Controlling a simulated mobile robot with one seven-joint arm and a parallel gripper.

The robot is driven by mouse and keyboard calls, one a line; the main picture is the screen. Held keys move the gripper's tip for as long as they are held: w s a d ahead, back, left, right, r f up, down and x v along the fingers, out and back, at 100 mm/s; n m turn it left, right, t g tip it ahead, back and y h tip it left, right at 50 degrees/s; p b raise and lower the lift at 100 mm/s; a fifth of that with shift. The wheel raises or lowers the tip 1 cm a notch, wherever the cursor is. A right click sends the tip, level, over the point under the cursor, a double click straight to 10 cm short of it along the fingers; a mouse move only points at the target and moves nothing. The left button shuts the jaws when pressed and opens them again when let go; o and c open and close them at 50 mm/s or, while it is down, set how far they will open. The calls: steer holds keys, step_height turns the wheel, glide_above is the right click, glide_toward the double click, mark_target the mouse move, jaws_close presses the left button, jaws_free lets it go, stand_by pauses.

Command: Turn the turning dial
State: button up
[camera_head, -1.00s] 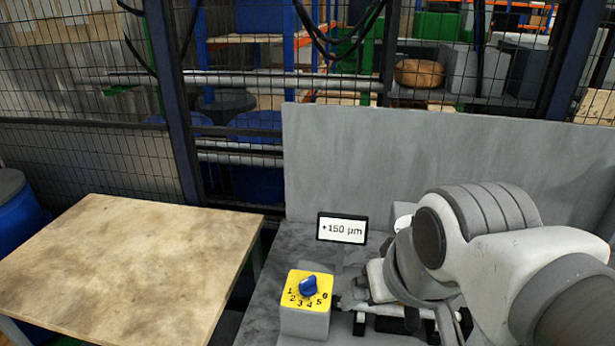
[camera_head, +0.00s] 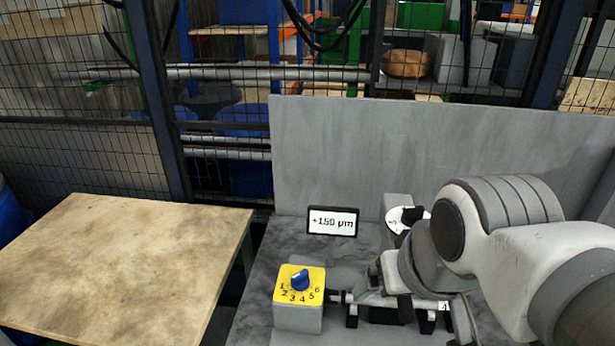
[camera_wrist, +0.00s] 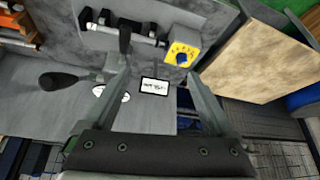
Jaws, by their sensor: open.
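A yellow-faced box with a blue knob (camera_head: 300,281) and numbers around it stands at the front of the grey machine top. The blue knob also shows in the wrist view (camera_wrist: 182,59). A white disc (camera_head: 397,219) with marks and a black handle sits behind, partly hidden by my arm; it shows in the wrist view (camera_wrist: 112,93). I cannot tell which one the task means. My gripper (camera_wrist: 160,73) is open with nothing between its fingers, above the machine. Its fingers are not clearly visible in the head view.
A small display (camera_head: 333,221) reads +150 µm. A grey panel (camera_head: 420,140) stands behind the machine. A bare wooden table (camera_head: 120,260) is at the left, with a gap before the machine. Black-handled metal parts lie beside the yellow box, partly under my arm.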

steer(key=n+g, duration=0.6)
steer(key=n, duration=0.1)
glide_above(300, 274)
step_height(300, 274, down, 12)
step_height(300, 274, down, 17)
steer(key=shift+f+p, duration=0.15)
steer(key=shift+p, duration=0.9)
steer(key=c, duration=1.3)
